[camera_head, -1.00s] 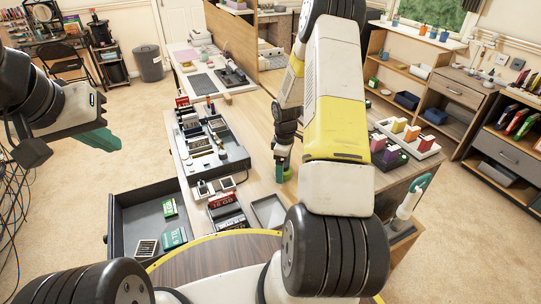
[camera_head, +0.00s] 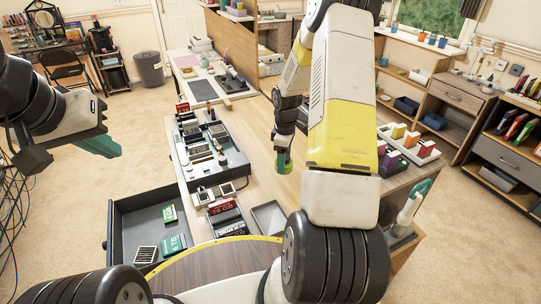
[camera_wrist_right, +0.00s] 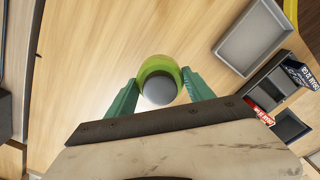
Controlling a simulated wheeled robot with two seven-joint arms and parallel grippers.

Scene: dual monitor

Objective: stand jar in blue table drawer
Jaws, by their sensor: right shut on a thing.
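A green jar (camera_head: 284,163) is gripped by my right gripper (camera_head: 284,153) over the wooden table, near its middle. In the right wrist view the jar (camera_wrist_right: 159,66) shows as a yellow-green ring with a grey round inside, between the two teal fingers of my right gripper (camera_wrist_right: 160,92). I cannot tell whether its base touches the table. A dark grey drawer (camera_head: 130,206) stands pulled out at the table's left front side. My left gripper (camera_head: 104,147), with teal fingers, hangs over the floor above and left of the drawer; its finger gap is not clear.
The drawer holds green boxes (camera_head: 172,243) and small dark items, with bare floor at its back. A grey organiser (camera_head: 234,160) lies between jar and drawer. An empty grey tray (camera_head: 270,216) and a dark box with red (camera_head: 222,206) lie nearer me.

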